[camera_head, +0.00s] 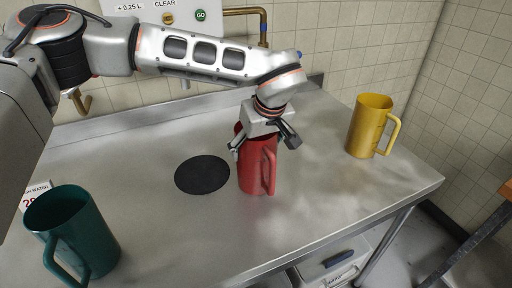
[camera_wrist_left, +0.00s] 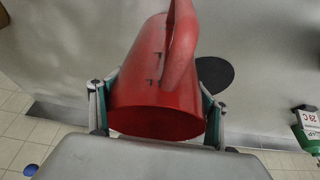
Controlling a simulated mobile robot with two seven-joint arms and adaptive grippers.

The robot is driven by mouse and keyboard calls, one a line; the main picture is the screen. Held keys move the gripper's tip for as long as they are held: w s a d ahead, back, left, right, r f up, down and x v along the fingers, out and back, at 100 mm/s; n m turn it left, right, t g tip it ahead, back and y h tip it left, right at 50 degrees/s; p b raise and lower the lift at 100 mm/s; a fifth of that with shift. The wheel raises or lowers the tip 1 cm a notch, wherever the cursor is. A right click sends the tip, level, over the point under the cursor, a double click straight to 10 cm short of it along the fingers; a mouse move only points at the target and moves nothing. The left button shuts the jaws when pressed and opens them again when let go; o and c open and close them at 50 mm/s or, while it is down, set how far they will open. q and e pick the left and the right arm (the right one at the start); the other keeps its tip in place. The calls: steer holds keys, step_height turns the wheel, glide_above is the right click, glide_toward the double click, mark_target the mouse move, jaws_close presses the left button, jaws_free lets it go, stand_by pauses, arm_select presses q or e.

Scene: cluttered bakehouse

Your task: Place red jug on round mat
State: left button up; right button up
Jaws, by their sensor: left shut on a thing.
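The red jug (camera_head: 257,172) is in my left gripper (camera_head: 262,143), whose fingers are shut on its sides near the rim. The jug is upright, just right of the round mat (camera_head: 203,174), a flat black disc on the steel table. I cannot tell whether the jug's base touches the table. In the left wrist view the jug (camera_wrist_left: 158,85) sits between the fingers of the left gripper (camera_wrist_left: 157,110), with its handle up in the picture. Part of the mat (camera_wrist_left: 214,74) shows beside it. My right gripper is not in view.
A green jug (camera_head: 88,238) stands at the front left, beside a small printed card (camera_head: 36,193). A yellow jug (camera_head: 369,126) stands at the right. A wall panel with buttons (camera_head: 168,18) and a brass pipe (camera_head: 250,12) are behind. The mat is bare.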

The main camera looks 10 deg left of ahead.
arm_select(q)
steer(key=o, duration=1.6)
steer(key=shift+c, duration=0.2)
